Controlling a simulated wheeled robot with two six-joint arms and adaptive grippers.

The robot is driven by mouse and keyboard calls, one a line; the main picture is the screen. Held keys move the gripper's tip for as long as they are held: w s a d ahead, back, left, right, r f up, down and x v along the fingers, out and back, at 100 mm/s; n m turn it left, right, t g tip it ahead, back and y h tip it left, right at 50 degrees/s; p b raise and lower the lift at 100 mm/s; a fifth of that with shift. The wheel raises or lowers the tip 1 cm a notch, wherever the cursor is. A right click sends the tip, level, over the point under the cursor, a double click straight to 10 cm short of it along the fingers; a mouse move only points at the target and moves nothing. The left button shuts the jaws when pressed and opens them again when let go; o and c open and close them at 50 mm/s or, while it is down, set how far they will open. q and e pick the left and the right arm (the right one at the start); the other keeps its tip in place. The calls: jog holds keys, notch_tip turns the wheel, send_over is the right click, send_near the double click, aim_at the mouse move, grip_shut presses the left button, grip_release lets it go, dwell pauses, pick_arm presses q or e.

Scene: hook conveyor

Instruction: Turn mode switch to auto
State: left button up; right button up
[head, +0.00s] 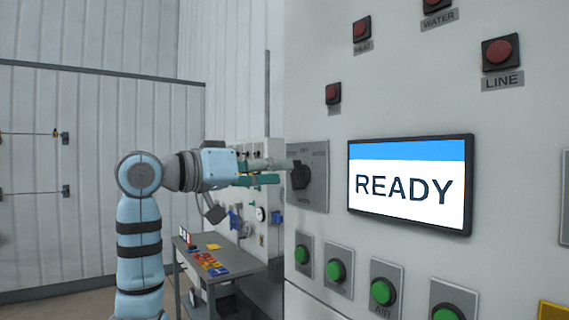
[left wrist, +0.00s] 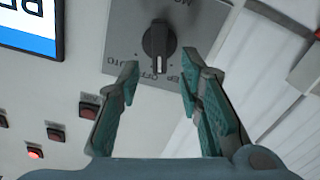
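The mode switch is a dark rotary knob (head: 300,175) on a grey plate (head: 319,160), left of the READY screen. In the left wrist view the knob (left wrist: 158,40) has its white mark at the end by the OFF label; the AUTO label lies to the left of it. My left gripper (head: 279,170) is in front of the switch. In the left wrist view the gripper (left wrist: 159,72) is open, with one finger to each side of the knob; I see no clear contact. My right gripper is not in view.
The READY screen (head: 410,186) is right of the switch. Green buttons (head: 336,271) sit below, and red buttons (head: 362,29) above. One red light (left wrist: 35,152) glows in the left wrist view. A grey table (head: 222,268) with coloured items stands at the lower left.

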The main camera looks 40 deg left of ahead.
aim_at(305, 170)
pick_arm(q)
jog(key=x, duration=0.3)
jog(key=shift+s, duration=0.15)
grip_shut()
jog(key=shift+p, duration=0.4)
jog(key=m+p, duration=0.1)
jog(key=m, duration=0.2)
jog(key=m+p, duration=0.2)
jog(key=m, duration=0.1)
jog(key=d+m+p, duration=0.1)
jog(key=m+p, duration=0.1)
jog(key=m, duration=0.1)
jog(key=shift+s+m, duration=0.15)
jog(key=shift+m, duration=0.25)
jog(key=shift+d+f+m+p, duration=0.15)
jog(key=shift+m+p, duration=0.55)
jog(key=shift+m, duration=0.6)
